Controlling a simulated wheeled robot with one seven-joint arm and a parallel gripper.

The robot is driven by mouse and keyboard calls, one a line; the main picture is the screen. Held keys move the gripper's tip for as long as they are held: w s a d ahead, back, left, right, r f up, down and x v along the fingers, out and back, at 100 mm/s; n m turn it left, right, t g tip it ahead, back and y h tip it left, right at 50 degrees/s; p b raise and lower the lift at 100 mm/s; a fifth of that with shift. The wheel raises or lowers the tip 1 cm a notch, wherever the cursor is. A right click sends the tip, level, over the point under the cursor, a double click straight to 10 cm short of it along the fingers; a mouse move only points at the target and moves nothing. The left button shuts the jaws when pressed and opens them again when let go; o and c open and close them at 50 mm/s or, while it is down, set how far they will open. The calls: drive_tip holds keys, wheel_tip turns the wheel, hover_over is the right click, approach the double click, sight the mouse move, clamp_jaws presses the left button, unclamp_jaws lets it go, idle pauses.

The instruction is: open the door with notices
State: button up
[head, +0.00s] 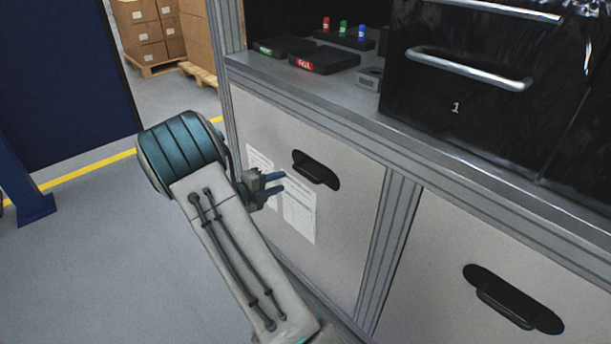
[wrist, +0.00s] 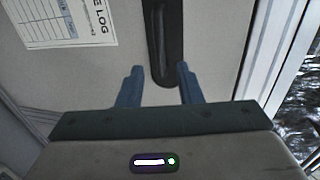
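The door with notices (head: 345,215) is the left grey panel under the counter, and it looks shut. Paper notices (head: 299,212) are stuck on it, and one notice (wrist: 65,20) shows at the upper left in the wrist view. Its black recessed handle (head: 316,170) is right of my gripper (head: 277,182). In the wrist view, the blue fingers (wrist: 158,76) are spread apart with nothing between their pads. The handle (wrist: 162,45) lies ahead, lined up with the gap between the fingertips. I cannot tell how far the tips are from the door.
A second grey door (head: 440,270) with a black handle (head: 512,297) is to the right, past a metal post (head: 388,240). Above are the counter, a tray with a red label (head: 323,60) and a black drawer unit (head: 455,105).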

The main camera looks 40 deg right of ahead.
sight(302, 174)
drive_tip(key=b+x, duration=0.1)
drive_tip(key=x, duration=0.9)
drive_tip(key=shift+d+f, duration=0.15)
drive_tip(key=shift+d, duration=0.2)
clamp_jaws()
